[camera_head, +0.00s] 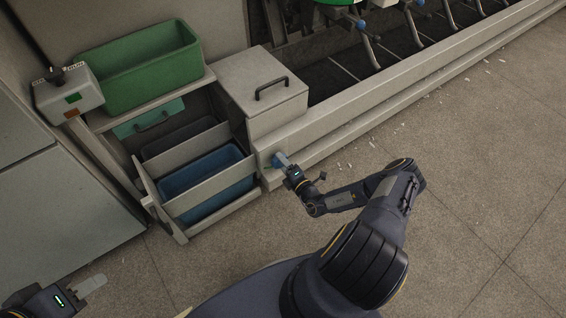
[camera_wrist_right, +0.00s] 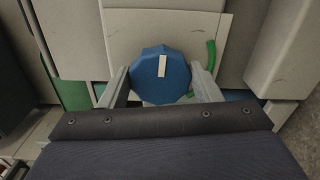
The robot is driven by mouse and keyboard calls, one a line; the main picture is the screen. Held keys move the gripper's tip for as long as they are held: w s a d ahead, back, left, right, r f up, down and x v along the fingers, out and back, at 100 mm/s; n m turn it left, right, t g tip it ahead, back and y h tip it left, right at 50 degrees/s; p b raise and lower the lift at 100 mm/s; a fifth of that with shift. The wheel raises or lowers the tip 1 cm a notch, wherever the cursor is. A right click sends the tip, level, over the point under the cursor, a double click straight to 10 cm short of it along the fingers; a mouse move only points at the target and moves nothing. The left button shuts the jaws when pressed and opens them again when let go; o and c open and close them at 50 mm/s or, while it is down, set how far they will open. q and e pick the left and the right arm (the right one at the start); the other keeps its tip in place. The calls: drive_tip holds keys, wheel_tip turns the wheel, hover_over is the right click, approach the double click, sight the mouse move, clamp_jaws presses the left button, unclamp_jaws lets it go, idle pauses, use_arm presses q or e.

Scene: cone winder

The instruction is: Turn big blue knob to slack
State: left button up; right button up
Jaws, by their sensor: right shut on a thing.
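The big blue knob (camera_wrist_right: 153,82) is on a pale plate (camera_wrist_right: 213,30) and has a white pointer mark, which points up in the right wrist view. A green curved mark (camera_wrist_right: 211,56) lies to its right on the plate. My right gripper (camera_wrist_right: 160,88) has a finger on each side of the knob and is shut on it. In the head view the knob (camera_head: 279,160) shows small at the low front of the machine, with my right gripper (camera_head: 286,168) at it. My left gripper (camera_head: 92,284) is at the lower left, away from the machine; its finger opening is unclear.
An open drawer with a blue bin (camera_head: 205,182) stands left of the knob. A green bin (camera_head: 140,68) is on the shelf above. A lidded box with a black handle (camera_head: 271,88) is above the knob. The floor (camera_head: 470,190) at right is clear except for small scraps.

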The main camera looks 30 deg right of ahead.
drive_tip(key=shift+n, duration=0.3)
drive_tip(key=o, duration=1)
drive_tip(key=s, duration=0.2)
drive_tip(key=s+p, duration=0.1)
drive_tip(key=s, duration=0.2)
drive_tip(key=s+p, duration=0.1)
drive_tip(key=s, duration=0.2)
drive_tip(key=shift+d, duration=0.25)
drive_tip(key=shift+w, duration=0.1)
